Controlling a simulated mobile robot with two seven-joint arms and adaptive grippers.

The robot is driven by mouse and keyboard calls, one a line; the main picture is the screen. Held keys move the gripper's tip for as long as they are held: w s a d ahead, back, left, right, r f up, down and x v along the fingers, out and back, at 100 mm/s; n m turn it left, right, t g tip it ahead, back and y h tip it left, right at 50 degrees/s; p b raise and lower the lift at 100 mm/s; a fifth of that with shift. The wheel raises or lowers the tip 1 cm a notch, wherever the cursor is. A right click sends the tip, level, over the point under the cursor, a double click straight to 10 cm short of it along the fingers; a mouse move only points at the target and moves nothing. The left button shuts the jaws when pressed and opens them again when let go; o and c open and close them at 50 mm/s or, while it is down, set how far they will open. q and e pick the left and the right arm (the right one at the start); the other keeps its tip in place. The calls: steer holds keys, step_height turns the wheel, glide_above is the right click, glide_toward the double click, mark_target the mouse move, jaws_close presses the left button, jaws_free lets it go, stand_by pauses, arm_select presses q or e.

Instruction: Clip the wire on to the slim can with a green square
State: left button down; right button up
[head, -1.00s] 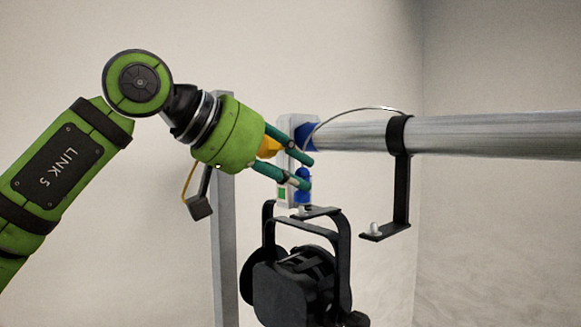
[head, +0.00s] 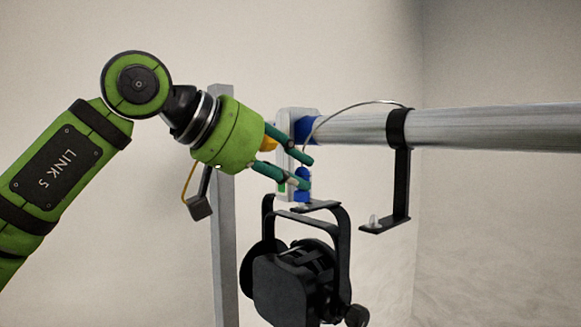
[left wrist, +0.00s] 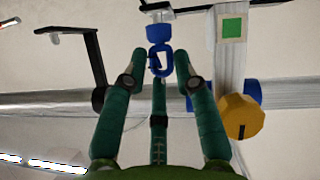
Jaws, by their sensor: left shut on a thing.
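The slim can (head: 300,285), a black lamp, hangs from a black yoke under the pipe's left end. Above it, a pale clamp plate bears the green square (head: 281,187), mostly hidden by my fingers. The square shows fully in the left wrist view (left wrist: 232,28). The thin wire (head: 350,107) arcs from the pipe's black bracket towards my left gripper. My left gripper (head: 308,172) is in front of the plate, fingers shut on a blue clip (left wrist: 160,60). My right gripper is out of view.
The grey pipe (head: 480,130) runs off to the right. A black L-shaped bracket (head: 402,180) hangs from it, right of the can. A yellow knob (left wrist: 240,117) sits near the plate. A grey upright post (head: 224,250) stands left of the can.

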arm_select(q)
steer(key=shift+f, duration=0.5)
stand_by(0.9)
steer(key=c, duration=0.9)
jaws_free()
steer(key=v, duration=1.2)
